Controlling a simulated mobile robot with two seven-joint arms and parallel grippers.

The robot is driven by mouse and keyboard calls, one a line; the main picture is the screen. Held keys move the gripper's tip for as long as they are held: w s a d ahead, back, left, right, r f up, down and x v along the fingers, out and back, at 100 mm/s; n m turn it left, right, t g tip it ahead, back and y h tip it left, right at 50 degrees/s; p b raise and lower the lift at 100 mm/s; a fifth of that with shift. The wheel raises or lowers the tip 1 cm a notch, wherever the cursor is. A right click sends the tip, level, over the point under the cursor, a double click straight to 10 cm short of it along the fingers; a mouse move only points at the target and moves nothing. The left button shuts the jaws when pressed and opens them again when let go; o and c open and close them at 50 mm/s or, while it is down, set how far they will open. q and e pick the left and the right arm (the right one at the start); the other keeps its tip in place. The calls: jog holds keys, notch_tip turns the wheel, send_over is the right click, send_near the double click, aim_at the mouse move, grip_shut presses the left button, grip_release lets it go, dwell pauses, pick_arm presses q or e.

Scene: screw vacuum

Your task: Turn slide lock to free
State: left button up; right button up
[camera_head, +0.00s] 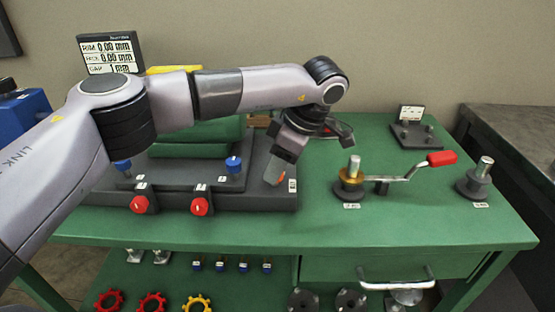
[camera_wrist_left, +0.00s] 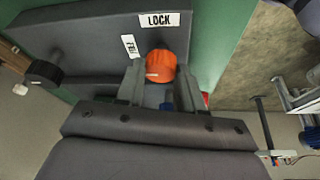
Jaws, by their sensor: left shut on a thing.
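The slide lock is an orange knob (camera_head: 273,172) at the right end of a dark grey fixture (camera_head: 250,198) on the green table. It also shows in the left wrist view (camera_wrist_left: 161,64), with a short white mark on its left side. A LOCK label (camera_wrist_left: 159,20) is above it there, and a second label (camera_wrist_left: 132,46), tilted, is to its upper left and seems to read FREE. My left gripper (camera_head: 278,163) points down and is shut on the orange knob, one finger on each side. My right gripper is not in view.
Red knobs (camera_head: 200,206) and blue knobs (camera_head: 234,164) stand on the fixture left of my gripper. A crank with a red handle (camera_head: 441,158) and a post (camera_head: 475,182) stand to the right. A digital readout (camera_head: 108,53) is at the back left. The front table strip is clear.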

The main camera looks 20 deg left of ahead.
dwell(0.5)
pick_arm(q)
jog(key=o, duration=1)
jog(key=shift+o, duration=0.2)
jog(key=v, duration=0.7)
jog(key=shift+r, duration=0.1)
